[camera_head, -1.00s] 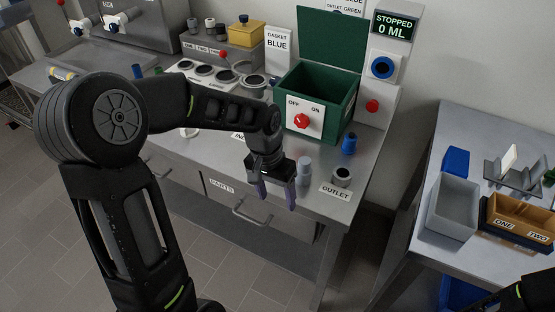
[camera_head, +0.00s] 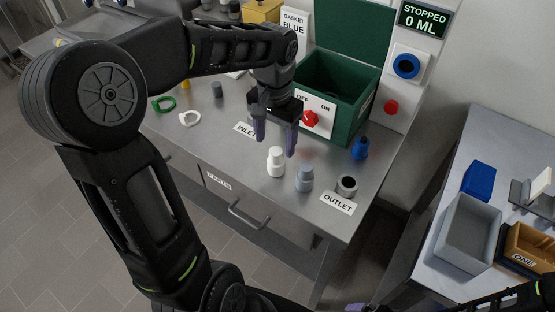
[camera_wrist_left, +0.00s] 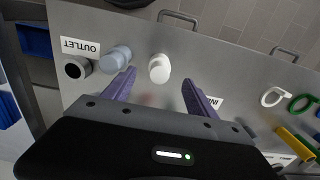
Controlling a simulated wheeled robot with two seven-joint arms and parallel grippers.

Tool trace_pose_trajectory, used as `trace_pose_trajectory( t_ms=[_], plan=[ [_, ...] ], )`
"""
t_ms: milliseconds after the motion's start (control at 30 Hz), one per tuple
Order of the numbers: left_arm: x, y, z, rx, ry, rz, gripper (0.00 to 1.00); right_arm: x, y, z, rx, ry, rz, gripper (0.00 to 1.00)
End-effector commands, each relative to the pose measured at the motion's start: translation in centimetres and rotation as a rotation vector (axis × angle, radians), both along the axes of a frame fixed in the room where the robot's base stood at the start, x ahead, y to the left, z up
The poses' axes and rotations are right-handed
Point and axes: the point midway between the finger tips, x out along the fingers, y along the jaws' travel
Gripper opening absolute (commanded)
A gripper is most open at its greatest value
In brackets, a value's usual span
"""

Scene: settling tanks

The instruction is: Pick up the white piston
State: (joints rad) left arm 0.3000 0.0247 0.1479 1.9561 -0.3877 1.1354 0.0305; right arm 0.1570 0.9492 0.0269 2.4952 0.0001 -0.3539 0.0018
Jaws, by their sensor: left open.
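The white piston (camera_head: 276,161) stands upright on the steel bench near its front edge in the head view. In the left wrist view the white piston (camera_wrist_left: 159,68) shows from above, between the lines of the two fingers and slightly beyond their tips. My left gripper (camera_head: 275,142) is open and empty, with its purple fingers pointing down above and behind the piston, apart from it. The left fingers also show in the left wrist view (camera_wrist_left: 158,77). My right gripper (camera_head: 372,307) shows only as a sliver at the bottom edge; its jaws cannot be made out.
A grey-blue piston (camera_head: 305,178) stands close to the right of the white one. The outlet port (camera_head: 347,186) and a blue piston (camera_head: 360,148) are farther right. A green box (camera_head: 341,92) stands behind. A white ring (camera_head: 189,118) and green ring (camera_head: 163,104) lie left.

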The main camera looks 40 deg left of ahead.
Motion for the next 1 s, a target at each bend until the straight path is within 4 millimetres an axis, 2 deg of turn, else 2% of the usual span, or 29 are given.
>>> trace_pose_trajectory(
  t_ms=[300, 667, 767, 1000],
  plan=[
    [0.0, 0.0, -2.5, 0.0, 0.002, 0.0, 0.66, 0.0, 0.0, 0.2, -0.001, 0.0, 0.0, 1.0],
    [0.0, 0.0, -2.9, -0.001, 0.003, 0.0, 0.66, 0.0, 0.0, 0.3, -0.001, 0.001, -0.001, 1.0],
    [0.0, 0.0, -3.8, -0.002, 0.004, -0.001, 0.66, 0.0, 0.0, 0.6, -0.002, 0.002, -0.001, 1.0],
    [0.2, 0.0, -7.2, -0.001, 0.003, -0.002, 0.66, -0.1, -0.1, 1.2, -0.003, 0.004, -0.002, 1.0]
  ],
)
